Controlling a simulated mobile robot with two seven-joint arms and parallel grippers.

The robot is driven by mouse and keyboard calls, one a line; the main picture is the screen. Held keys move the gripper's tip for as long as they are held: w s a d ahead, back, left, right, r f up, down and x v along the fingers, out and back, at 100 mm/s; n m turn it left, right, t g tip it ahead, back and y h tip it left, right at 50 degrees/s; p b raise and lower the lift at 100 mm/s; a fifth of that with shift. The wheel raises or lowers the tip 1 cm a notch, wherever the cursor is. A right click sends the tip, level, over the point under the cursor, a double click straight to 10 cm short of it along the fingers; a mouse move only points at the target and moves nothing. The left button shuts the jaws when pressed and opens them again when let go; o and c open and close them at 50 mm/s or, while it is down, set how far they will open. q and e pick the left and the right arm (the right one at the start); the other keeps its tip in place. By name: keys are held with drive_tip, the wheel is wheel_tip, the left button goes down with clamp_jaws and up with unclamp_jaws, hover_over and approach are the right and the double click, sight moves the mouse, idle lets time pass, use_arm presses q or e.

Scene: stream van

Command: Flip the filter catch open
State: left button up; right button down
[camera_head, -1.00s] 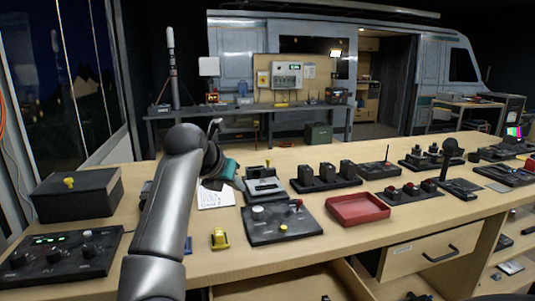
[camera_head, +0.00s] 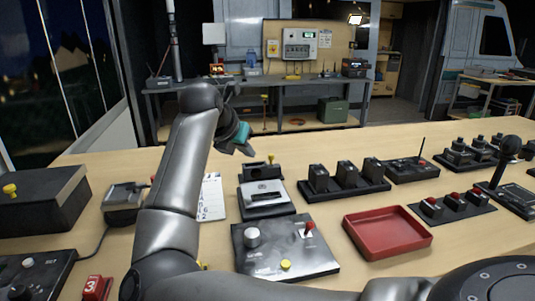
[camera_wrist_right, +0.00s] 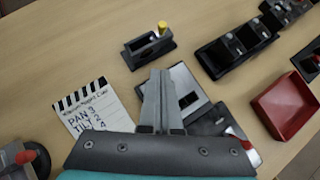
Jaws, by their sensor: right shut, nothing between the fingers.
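A small black block with a short yellow-tipped lever (camera_head: 260,172) sits on the desk behind a silver-topped box (camera_head: 266,199); it looks like the filter catch, though no label is readable. In the right wrist view the block (camera_wrist_right: 148,52) lies just beyond my fingertips, with its lever sticking up at its right end. My left gripper is out of view.
A control panel with a red-tipped switch (camera_head: 285,247) stands in front. A red tray (camera_head: 388,232) and a black three-unit block (camera_head: 342,178) are to the right. A clapper-style card (camera_wrist_right: 97,112) lies left of my fingers. Bare desk surrounds the block's far side.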

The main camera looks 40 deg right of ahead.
sight(270, 162)
drive_tip(key=b+x, duration=0.1)
drive_tip(key=x, duration=0.3)
drive_tip(key=shift+f, duration=0.15)
drive_tip(key=x, duration=0.2)
drive_tip(key=b+x, duration=0.1)
drive_tip(key=x, duration=0.1)
drive_tip(key=d+r+x, duration=0.1)
drive_tip(key=x, duration=0.2)
drive_tip(key=shift+w+a, duration=0.1)
drive_tip(key=shift+w, duration=0.05)
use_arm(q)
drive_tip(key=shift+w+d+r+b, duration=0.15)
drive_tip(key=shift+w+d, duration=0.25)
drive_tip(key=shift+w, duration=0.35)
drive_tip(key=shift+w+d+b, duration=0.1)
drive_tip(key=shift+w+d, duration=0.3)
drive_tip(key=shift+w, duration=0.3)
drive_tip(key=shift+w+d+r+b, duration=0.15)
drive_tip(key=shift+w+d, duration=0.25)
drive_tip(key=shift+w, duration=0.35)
use_arm(e)
drive_tip(key=shift+w+d, duration=0.25)
drive_tip(key=shift+d, duration=0.3)
drive_tip(key=shift+w+d, duration=0.25)
drive_tip(key=shift+d, duration=0.25)
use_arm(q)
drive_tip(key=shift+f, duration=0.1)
